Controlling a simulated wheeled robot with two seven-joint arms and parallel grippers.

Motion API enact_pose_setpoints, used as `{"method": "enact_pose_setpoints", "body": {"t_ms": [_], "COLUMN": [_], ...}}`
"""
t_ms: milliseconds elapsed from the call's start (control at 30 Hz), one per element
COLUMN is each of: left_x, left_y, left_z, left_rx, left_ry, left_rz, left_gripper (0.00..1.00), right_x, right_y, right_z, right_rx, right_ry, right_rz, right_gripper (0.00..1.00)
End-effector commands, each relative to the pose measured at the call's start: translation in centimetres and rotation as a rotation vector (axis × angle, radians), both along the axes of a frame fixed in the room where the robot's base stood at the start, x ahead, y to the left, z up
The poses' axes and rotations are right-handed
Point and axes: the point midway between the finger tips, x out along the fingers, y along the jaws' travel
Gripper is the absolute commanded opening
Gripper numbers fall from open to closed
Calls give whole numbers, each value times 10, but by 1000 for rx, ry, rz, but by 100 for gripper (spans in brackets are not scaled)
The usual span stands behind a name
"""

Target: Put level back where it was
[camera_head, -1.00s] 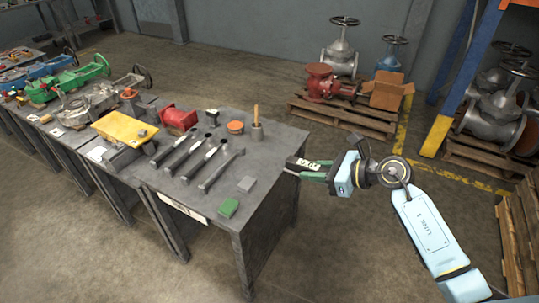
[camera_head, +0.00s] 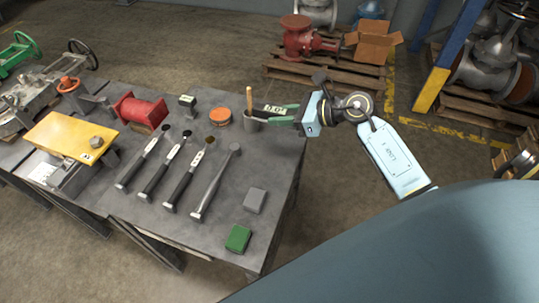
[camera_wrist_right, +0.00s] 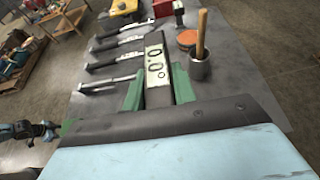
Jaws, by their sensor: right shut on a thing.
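My right gripper (camera_head: 278,112) has green fingers and is shut on the level (camera_wrist_right: 155,68), a dark bar with a pale face reading 0.0°. In the head view the level (camera_head: 268,108) is partly hidden between the fingers, near the bench's far right corner and close to the cup (camera_head: 252,122) with a wooden handle. In the right wrist view the level points away over the grey bench (camera_wrist_right: 215,85), and its height above the top is hard to judge. A small blue and dark arm part (camera_wrist_right: 28,130), probably of my left arm, shows at the left there; its fingers are unclear.
Several wrenches (camera_head: 180,165) lie in a row on the bench (camera_head: 225,185). An orange tin (camera_head: 220,116), a red part (camera_head: 142,110), a grey block (camera_head: 254,200) and a green block (camera_head: 238,238) are around them. Bare bench top lies right of the wrenches. A pallet (camera_head: 325,75) stands behind.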

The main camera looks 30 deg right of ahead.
Motion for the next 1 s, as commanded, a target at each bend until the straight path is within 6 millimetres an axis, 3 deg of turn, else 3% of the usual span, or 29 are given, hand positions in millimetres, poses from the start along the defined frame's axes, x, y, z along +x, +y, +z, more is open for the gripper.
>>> {"method": "enact_pose_setpoints", "body": {"t_ms": [33,100,367,667,1000], "left_x": [9,20,43,75,93], "left_y": [5,10,17,12,9], "left_z": [-9,-11,-7,19,39], "left_rx": [7,17,33,33,33], "left_ry": [-9,-16,-30,-57,-75], "left_rz": [-1,0,1,14,21], "left_gripper": [56,56,56,56,56], "right_x": [0,0,1,1,1], "right_y": [0,0,0,0,0], "right_z": [-15,-25,-45,-91,-119], "right_rx": [0,0,2,5,3], "right_ry": [-2,-2,-3,0,-1], "right_rz": [-1,-1,-1,-2,-1], "right_gripper": [0,0,0,0,0]}}
